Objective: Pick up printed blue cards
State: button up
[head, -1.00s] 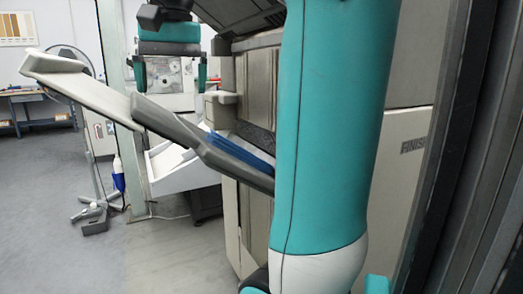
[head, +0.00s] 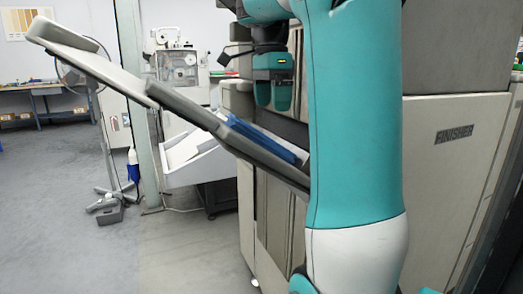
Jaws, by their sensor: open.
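A stack of blue cards (head: 262,137) lies on the sloping grey output tray (head: 240,142) of the finisher, toward the tray's lower end. My arm hides the tray's lower right end and perhaps part of the stack. My gripper (head: 274,108) hangs fingers down just above and behind the cards, beside the finisher's front. Whether the fingertips are level with the stack in depth I cannot tell.
The finisher (head: 440,190) fills the right side behind my arm. The tray's pale extension (head: 90,65) juts up to the left. A white bin (head: 195,160) on a dark stand and a grey post (head: 135,90) stand behind. Grey floor (head: 60,220) is open at left.

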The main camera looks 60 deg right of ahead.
aim_at(261, 139)
notch_tip(261, 139, down, 9)
jog(key=b, duration=0.7)
jog(key=shift+d+f+b, duration=0.1)
jog(key=shift+b, duration=0.3)
jog(key=c, duration=1.1)
jog(key=shift+c, duration=0.2)
jog(key=shift+r, duration=0.2)
